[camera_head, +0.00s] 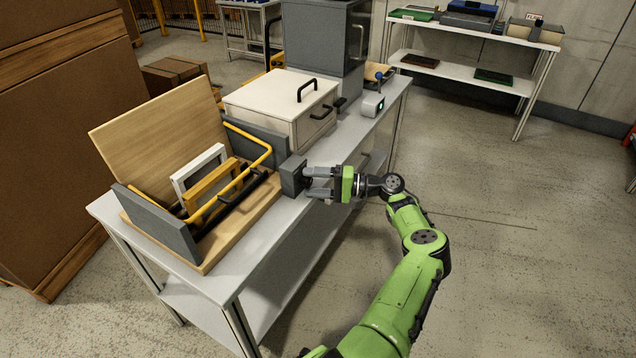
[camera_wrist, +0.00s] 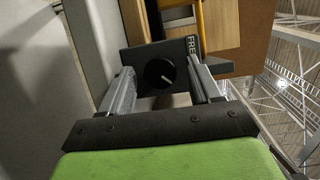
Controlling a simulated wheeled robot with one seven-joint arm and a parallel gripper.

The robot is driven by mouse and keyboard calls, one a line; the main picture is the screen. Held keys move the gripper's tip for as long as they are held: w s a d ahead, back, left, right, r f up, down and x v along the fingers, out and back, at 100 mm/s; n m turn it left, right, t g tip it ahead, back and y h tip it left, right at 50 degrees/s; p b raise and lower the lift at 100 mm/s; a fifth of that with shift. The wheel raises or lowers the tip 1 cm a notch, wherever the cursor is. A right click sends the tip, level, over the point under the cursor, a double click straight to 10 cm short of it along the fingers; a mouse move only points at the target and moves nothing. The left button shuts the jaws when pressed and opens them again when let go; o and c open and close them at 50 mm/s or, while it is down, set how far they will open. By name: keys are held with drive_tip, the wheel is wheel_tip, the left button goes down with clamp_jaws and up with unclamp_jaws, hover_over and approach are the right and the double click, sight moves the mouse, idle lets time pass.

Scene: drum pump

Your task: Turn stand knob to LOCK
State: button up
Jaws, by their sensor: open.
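The stand knob (camera_wrist: 159,74) is a round black dial with a light pointer line, set on a dark grey box (camera_head: 292,177) at the front right of the wooden stand. In the wrist view the box face carries light lettering, of which "FRE" is readable. My gripper (camera_head: 308,183) is open in front of the box. Its two grey fingers lie on either side of the knob in the wrist view (camera_wrist: 162,88). I cannot tell whether the fingers touch the knob. In the head view my fingers hide the knob's face.
The stand (camera_head: 210,262) holds a yellow bar frame, a white frame and a leaning wooden board (camera_head: 160,135) on the grey table (camera_head: 245,278). A white box (camera_head: 270,100) with black handles and a small device (camera_head: 373,105) stand behind. The floor to the right is clear.

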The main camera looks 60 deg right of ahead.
drive_tip(key=b+v, duration=0.2)
drive_tip(key=v, duration=1.3)
drive_tip(key=shift+s, duration=0.35)
drive_tip(key=shift+d+r, duration=0.15)
drive_tip(key=shift+d, duration=0.05)
